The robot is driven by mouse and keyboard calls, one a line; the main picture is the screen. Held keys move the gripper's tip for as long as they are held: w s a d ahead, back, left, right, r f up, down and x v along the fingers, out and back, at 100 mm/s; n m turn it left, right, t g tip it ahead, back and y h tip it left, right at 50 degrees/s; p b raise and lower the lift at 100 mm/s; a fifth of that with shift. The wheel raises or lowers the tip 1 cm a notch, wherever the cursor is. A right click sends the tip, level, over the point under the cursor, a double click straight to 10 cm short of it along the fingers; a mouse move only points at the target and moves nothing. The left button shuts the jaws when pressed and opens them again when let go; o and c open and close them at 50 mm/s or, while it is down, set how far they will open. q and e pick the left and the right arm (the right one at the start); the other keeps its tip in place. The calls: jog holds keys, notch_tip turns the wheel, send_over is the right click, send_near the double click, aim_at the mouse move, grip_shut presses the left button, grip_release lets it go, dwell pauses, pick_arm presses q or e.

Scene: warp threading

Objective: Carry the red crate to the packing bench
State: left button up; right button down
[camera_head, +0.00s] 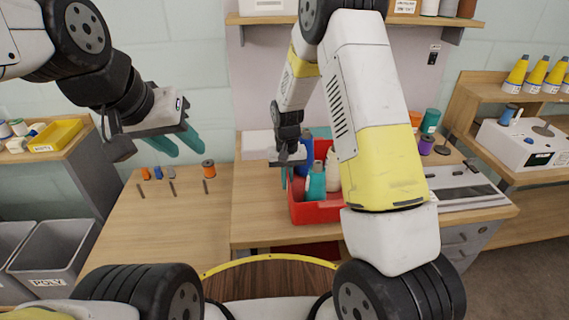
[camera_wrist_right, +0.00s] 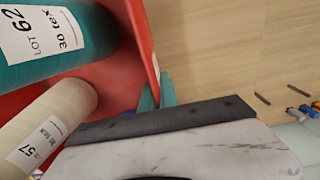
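The red crate (camera_head: 318,212) stands on the middle wooden table, partly hidden behind my right arm. It holds spools: a teal one (camera_head: 316,187), a cream one (camera_head: 332,170) and a blue one. The right wrist view shows the crate's red wall (camera_wrist_right: 138,35) beside a teal spool (camera_wrist_right: 55,45) and a cream spool (camera_wrist_right: 45,125). My right gripper (camera_head: 284,172) is at the crate's left wall; its teal fingertips (camera_wrist_right: 157,95) are close together with the wall's edge between them. My left gripper (camera_head: 178,143) is open and empty above the left table. No label shows which surface is the packing bench.
Grey bins (camera_head: 50,250) stand far left. A grey device (camera_head: 465,186) lies right of the crate. A shelf with yellow cones (camera_head: 515,75) stands right.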

jog(key=shift+f, duration=1.05)
jog(key=c, duration=1.6)
grip_release()
jog(key=shift+c, duration=0.2)
notch_tip(320, 180, up, 12)
jog(key=shift+s+r, duration=0.1)
jog(key=shift+r, duration=0.15)
jog(key=s+d+r+t+y, duration=0.1)
jog(key=s+d+r+t, duration=0.2)
jog(key=s+r, duration=0.7)
jog(key=s+d+r+t+y, duration=0.1)
jog(key=s+d+r+t, duration=0.2)
jog(key=s+r, duration=0.7)
jog(key=s+d, duration=0.2)
jog(key=s, duration=0.1)
jog(key=shift+s+d+r, duration=0.25)
jog(key=shift+s+r, duration=0.05)
jog(key=shift+s, duration=0.1)
